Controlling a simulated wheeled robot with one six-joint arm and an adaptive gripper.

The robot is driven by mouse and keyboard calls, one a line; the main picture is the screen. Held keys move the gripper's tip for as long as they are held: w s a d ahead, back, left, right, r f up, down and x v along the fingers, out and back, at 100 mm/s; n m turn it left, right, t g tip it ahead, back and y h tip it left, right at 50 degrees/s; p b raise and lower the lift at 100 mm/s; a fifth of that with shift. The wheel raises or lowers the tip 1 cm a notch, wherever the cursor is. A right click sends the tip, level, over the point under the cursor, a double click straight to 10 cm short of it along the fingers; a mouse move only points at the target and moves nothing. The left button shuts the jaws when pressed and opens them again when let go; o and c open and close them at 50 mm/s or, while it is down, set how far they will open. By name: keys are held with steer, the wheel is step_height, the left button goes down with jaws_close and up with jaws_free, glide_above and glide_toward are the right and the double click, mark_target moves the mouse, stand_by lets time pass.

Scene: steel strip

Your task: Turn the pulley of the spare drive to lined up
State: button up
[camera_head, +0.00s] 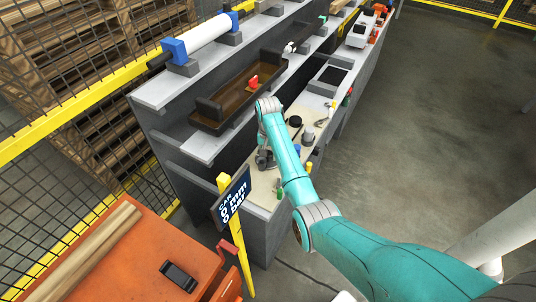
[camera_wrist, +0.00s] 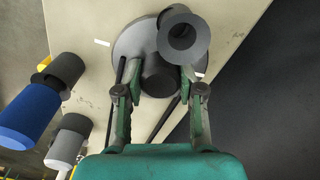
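The pulley looks like a round grey disc (camera_wrist: 125,50) with a dark round hub (camera_wrist: 158,80), lying on the pale bench top. A grey ring-ended cylinder (camera_wrist: 183,40) stands over its upper right part. A short white mark (camera_wrist: 102,43) is on the bench left of the disc; another pale mark (camera_wrist: 199,75) shows by the rim at right, so they lie on different sides. My gripper (camera_wrist: 161,72) is open, one finger on each side of the hub; contact is not clear. In the head view my gripper (camera_head: 265,158) is low over the bench and hides the pulley.
A blue-capped part (camera_wrist: 28,115), a dark cylinder (camera_wrist: 65,70) and a grey-white one (camera_wrist: 68,138) stand left of the disc. In the head view, a brown trough (camera_head: 225,108) runs along the shelf behind. A sign (camera_head: 232,199) on a yellow post stands at the bench's near end.

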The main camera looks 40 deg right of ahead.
steer(key=shift+m, duration=0.7)
steer(key=shift+f, duration=0.1)
steer(key=o, duration=1.1)
steer(key=shift+o, duration=0.2)
steer(key=shift+r, duration=3.8)
